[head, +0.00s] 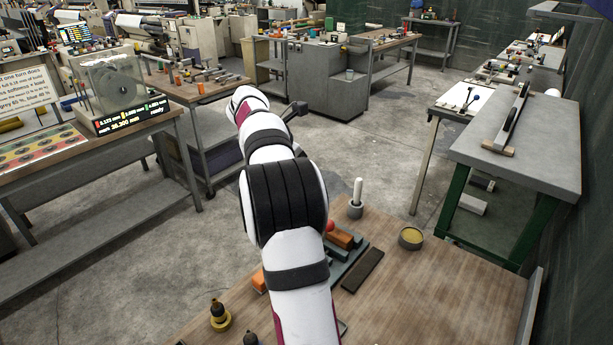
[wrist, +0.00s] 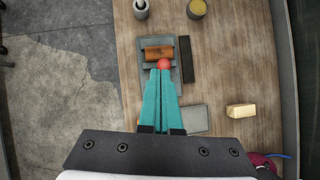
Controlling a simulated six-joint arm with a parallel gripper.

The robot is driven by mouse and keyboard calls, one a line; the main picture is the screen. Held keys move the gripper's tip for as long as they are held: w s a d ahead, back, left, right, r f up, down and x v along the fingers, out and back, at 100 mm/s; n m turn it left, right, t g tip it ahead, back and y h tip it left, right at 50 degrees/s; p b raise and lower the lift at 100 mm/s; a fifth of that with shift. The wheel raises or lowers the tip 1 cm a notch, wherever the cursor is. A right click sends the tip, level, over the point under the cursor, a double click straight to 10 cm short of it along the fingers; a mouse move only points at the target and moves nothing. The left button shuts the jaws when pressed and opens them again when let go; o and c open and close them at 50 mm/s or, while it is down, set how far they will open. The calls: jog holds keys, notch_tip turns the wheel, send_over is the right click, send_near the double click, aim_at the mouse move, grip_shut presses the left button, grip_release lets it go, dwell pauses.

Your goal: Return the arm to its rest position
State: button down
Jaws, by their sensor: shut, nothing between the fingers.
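My gripper (wrist: 161,74) has two teal fingers, pressed together with nothing between them. It hangs over the wooden bench (wrist: 235,65) in the wrist view. The fingertips appear just beside a red ball (wrist: 164,63) at the near edge of an orange-brown block (wrist: 158,52) in a grey tray (wrist: 153,42); contact cannot be told. In the head view my white and black arm reaches up from the bottom middle, and the fingers are not clearly seen. The red ball (head: 330,226) and orange-brown block (head: 340,239) show just right of the arm.
A dark strip (wrist: 185,60), a grey plate (wrist: 194,119) and a pale yellow block (wrist: 240,111) lie nearby. A holder with a white stick (head: 356,198), a round tin (head: 411,238) and a brass piece (head: 219,316) stand on the bench. Open floor (head: 180,245) lies left.

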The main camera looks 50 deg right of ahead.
jog(key=s+a+r+m+t+y, duration=0.1)
jog(key=s+a+m+y, duration=0.3)
jog(key=a, duration=0.8)
jog(key=s+a+m+t, duration=0.1)
jog(key=a+m, duration=0.4)
jog(key=a, duration=0.6)
jog(key=s+a+f+m+y, duration=0.2)
jog(key=s+a+m, duration=0.4)
jog(key=s+a, duration=0.3)
jog(key=s+a+f+m+y, duration=0.2)
jog(key=s+a+f+m, duration=0.2)
jog(key=s+a, duration=0.5)
jog(key=a+m, duration=0.1)
jog(key=m, duration=0.1)
jog(key=shift+s+a+f+m+g, duration=0.15)
jog(key=shift+f+m+g, duration=0.15)
jog(key=shift+f, duration=0.1)
